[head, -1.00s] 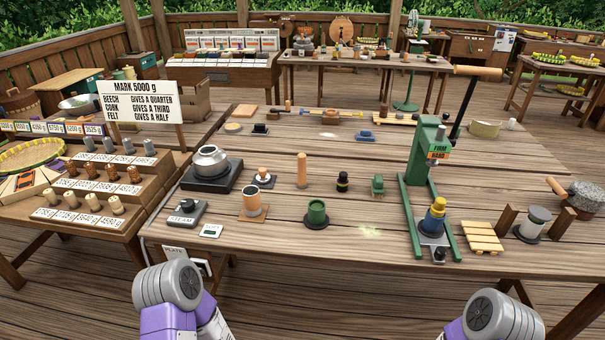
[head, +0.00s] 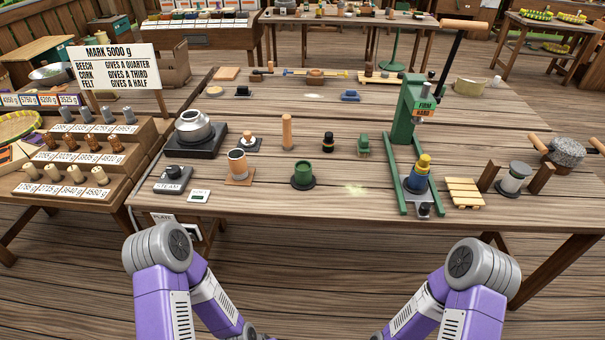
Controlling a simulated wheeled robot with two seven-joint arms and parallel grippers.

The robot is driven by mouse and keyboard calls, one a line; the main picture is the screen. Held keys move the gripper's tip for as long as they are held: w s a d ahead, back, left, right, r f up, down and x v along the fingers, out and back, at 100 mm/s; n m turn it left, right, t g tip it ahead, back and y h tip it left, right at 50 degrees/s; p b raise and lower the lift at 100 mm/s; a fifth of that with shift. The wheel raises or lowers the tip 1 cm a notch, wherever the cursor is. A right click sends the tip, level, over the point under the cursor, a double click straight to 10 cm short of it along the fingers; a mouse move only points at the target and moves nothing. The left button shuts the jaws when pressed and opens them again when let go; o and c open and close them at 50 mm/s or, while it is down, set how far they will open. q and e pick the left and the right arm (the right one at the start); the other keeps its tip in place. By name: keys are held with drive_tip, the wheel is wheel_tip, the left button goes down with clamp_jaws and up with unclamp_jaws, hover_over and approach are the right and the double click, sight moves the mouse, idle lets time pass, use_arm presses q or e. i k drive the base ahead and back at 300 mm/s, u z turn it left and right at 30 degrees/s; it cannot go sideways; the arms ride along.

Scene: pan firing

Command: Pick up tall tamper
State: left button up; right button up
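A tall, plain wooden cylinder (head: 286,131) stands upright near the middle of the worktable (head: 330,210); it is the tallest tamper-like piece there. Nothing touches the wooden cylinder.
A green lever press (head: 403,130) stands right of centre. An orange-brown cup (head: 238,166) and a green cup (head: 303,175) stand in front of the cylinder. A silver pot (head: 193,127) on a dark base is to the left. A stepped rack (head: 90,160) stands farther left.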

sight(287, 145)
drive_tip(key=u, duration=0.15)
drive_tip(key=k, duration=0.65)
drive_tip(key=u, duration=0.2)
drive_tip(key=i, duration=1.35)
drive_tip(key=z, duration=0.4)
drive_tip(key=k, duration=0.5)
drive_tip(key=u, duration=1.4)
drive_tip(key=i, duration=0.85)
drive_tip(key=z, duration=0.1)
